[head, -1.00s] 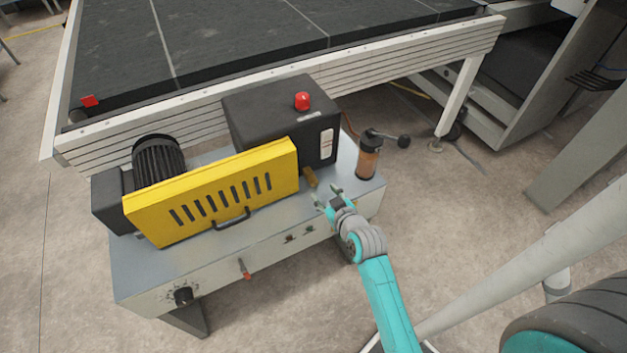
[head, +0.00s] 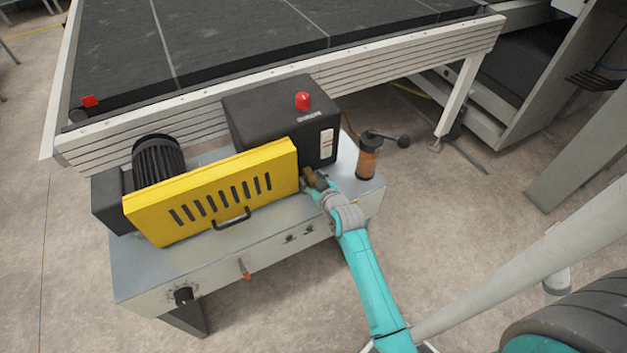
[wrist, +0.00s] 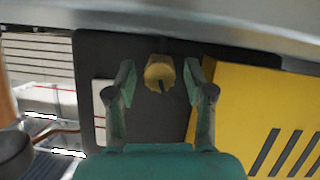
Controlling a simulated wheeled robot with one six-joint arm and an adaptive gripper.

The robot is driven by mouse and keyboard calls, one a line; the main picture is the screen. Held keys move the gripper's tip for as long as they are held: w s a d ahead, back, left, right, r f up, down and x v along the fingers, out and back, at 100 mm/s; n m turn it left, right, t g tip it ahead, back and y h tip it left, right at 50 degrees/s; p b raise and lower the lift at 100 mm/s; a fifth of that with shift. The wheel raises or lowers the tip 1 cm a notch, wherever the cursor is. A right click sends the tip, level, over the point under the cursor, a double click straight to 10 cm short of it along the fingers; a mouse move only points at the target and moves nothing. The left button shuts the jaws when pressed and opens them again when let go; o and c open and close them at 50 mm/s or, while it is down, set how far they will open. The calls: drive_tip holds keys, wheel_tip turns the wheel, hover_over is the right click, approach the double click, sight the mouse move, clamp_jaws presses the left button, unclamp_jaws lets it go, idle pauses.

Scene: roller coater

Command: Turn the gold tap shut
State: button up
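The gold tap (wrist: 159,72) shows in the wrist view as a small lobed gold knob with a dark slot or mark on its face. My gripper (wrist: 159,84) is open, with one finger on each side of the tap and a small gap visible on both sides. In the head view the tap (head: 311,178) is a small brassy shape at the right end of the yellow guard, partly hidden by my gripper (head: 313,184). Whether the fingers touch the tap cannot be seen there.
The yellow slotted guard (head: 215,195) stands just left of the tap, and the black box (head: 275,115) with a red button (head: 302,101) is behind it. An amber cylinder (head: 368,160) with a black lever knob stands to the right. The metal bench top (head: 235,235) in front is clear.

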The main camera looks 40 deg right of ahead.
clamp_jaws()
drive_tip(key=shift+s+d+m+t+y, duration=0.15)
drive_tip(key=shift+m+t+y, duration=0.15)
drive_tip(key=shift+m+y, duration=1)
drive_tip(key=shift+o, duration=0.2)
unclamp_jaws()
drive_tip(key=v, duration=1.2)
drive_tip(key=shift+a, duration=0.25)
